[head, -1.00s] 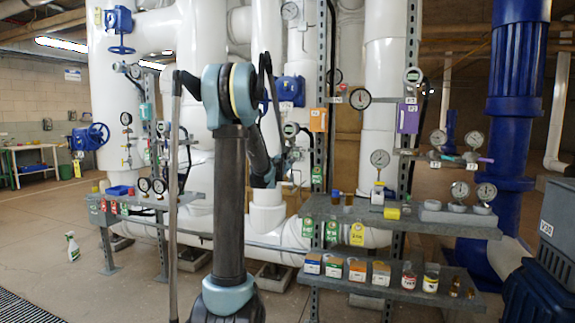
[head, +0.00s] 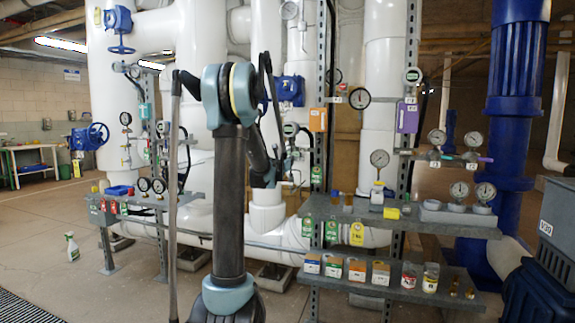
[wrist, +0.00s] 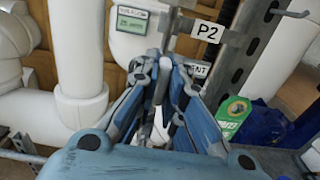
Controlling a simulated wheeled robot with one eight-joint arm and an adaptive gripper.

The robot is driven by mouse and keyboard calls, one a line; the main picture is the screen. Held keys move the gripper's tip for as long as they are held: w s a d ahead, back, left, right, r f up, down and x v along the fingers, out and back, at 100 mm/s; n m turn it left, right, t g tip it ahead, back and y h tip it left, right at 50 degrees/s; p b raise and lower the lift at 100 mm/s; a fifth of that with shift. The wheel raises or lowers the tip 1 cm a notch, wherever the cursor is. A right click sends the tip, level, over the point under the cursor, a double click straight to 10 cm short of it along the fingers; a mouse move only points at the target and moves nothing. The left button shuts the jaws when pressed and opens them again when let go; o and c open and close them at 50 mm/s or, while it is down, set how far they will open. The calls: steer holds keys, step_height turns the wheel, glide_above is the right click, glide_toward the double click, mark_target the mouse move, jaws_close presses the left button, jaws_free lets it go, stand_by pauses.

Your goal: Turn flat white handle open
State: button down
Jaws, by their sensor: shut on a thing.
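My gripper (wrist: 165,95) is in the middle of the wrist view, its blue-grey fingers drawn together. A flat white handle (wrist: 162,128) shows as a pale strip between the fingers, and the fingers are shut on it. The fingers hide much of it and its pivot. A grey metal stem (wrist: 170,38) rises just beyond the fingertips. In the head view my gripper (head: 279,168) is small and partly hidden behind my arm, in front of the white pipes; the handle cannot be made out there.
In the wrist view a "P2" label (wrist: 207,31) sits on a metal bracket beside a slotted upright (wrist: 238,55). A digital gauge (wrist: 132,19) is at upper left. A green tag (wrist: 233,115) hangs at right. In the head view, shelves with jars (head: 385,285) stand right of my arm.

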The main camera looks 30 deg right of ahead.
steer(key=shift+w+a, duration=0.1)
steer(key=shift+w, duration=0.05)
stand_by(0.3)
steer(key=c, duration=1.7)
jaws_free()
steer(key=shift+s+a, duration=0.15)
steer(key=shift+s, duration=0.05)
steer(key=v, duration=1.1)
steer(key=shift+s+a, duration=0.1)
steer(key=shift+a, duration=0.1)
